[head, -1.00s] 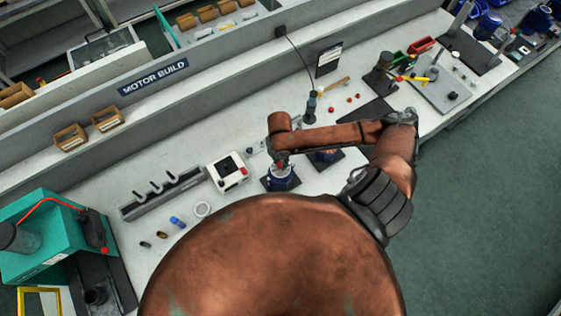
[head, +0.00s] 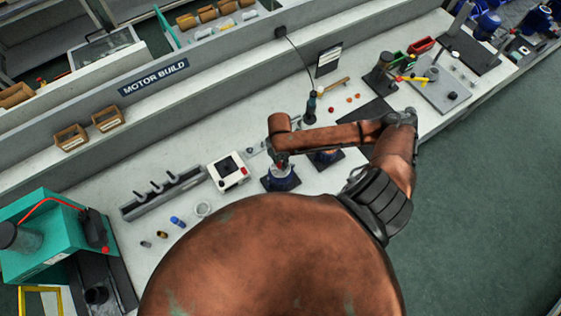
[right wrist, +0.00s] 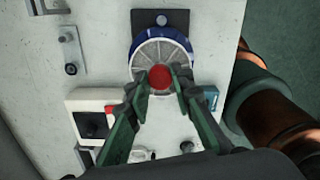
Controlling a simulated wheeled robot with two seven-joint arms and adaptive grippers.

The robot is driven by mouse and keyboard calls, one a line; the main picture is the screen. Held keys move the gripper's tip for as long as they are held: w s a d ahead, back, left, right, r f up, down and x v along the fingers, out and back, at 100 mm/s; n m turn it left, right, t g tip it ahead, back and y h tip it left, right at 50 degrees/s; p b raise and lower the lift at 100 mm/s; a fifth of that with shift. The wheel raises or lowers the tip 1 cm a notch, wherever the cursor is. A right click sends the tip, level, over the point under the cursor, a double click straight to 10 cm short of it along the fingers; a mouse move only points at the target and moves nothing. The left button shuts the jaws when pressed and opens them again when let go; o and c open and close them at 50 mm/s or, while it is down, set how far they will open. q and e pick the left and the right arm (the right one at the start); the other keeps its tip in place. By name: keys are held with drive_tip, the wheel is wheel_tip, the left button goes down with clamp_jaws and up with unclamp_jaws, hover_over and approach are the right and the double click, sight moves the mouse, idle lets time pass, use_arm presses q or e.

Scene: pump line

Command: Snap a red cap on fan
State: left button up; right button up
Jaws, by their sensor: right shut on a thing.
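The red cap (right wrist: 160,77) is between the fingertips of my right gripper (right wrist: 161,80), which is shut on it. In the right wrist view the cap is over the centre of the grey finned fan (right wrist: 148,58) on a blue motor (right wrist: 184,41). I cannot tell whether the cap touches the fan. In the head view the blue motor (head: 280,181) stands on a dark plate under my right gripper (head: 281,163), whose fingers are mostly hidden by the wrist. My left gripper is not in view.
A white box with a dark screen (head: 228,172) stands left of the motor. A second motor (head: 325,155) is on the right, partly under my arm. Small red parts (head: 332,110) lie farther back. A grey rack (head: 163,194) stands at left.

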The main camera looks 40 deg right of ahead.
drive_tip(key=shift+f, duration=0.1)
drive_tip(key=o, duration=0.8)
drive_tip(key=shift+c, duration=0.2)
drive_tip(key=shift+o, duration=1.2)
wheel_tip(320, 180, up, 3)
drive_tip(key=p, duration=0.3)
drive_tip(key=shift+r+p, duration=0.4)
drive_tip(key=shift+r, duration=0.65)
